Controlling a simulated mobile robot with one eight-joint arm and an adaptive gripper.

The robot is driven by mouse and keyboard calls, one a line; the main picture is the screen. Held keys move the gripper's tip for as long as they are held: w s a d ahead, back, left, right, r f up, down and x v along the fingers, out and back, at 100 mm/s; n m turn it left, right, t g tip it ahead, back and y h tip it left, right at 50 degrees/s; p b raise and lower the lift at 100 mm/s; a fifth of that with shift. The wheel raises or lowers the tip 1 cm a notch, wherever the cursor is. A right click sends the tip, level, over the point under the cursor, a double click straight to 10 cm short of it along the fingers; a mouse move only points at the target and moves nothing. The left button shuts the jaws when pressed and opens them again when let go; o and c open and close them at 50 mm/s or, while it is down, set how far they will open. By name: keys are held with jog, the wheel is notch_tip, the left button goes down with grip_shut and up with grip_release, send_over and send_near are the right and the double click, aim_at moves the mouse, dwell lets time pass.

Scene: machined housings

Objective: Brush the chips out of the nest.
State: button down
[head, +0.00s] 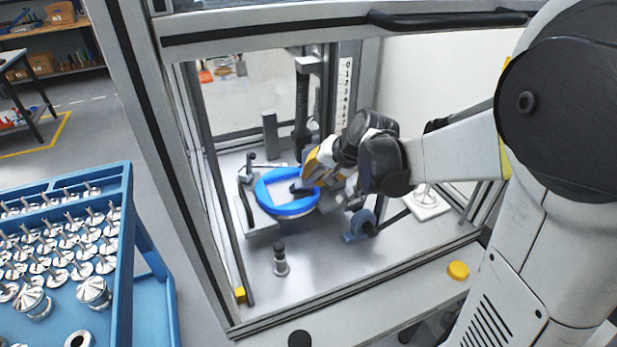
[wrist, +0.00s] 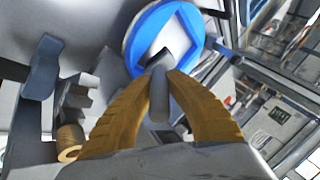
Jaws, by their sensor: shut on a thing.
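The nest (head: 291,207) is a round blue ring with a pale square recess, on the bed of the machine enclosure. In the wrist view the nest (wrist: 140,40) is above my fingertips, its recess pale and angular. My gripper (head: 322,172) reaches into the enclosure from the right. In the wrist view my gripper (wrist: 160,85) has its two yellow fingers shut on a grey handle, the brush (wrist: 159,105). The brush's dark tip (wrist: 153,59) is at the recess; whether it touches the floor I cannot tell. I cannot make out any chips.
A small dark-topped post (head: 280,262) stands on the bed in front of the nest. A blue bracket (head: 359,226) is to the right. The enclosure's frame posts stand on both sides. A blue rack (head: 127,215) of metal parts stands outside, left.

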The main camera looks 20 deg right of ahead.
jog(key=shift+r, duration=0.1)
notch_tip(320, 180, up, 6)
jog(key=p, duration=0.4)
jog(key=shift+p, duration=0.35)
notch_tip(320, 180, up, 3)
jog(key=shift+f+p, duration=0.1)
jog(key=shift+p, duration=1.15)
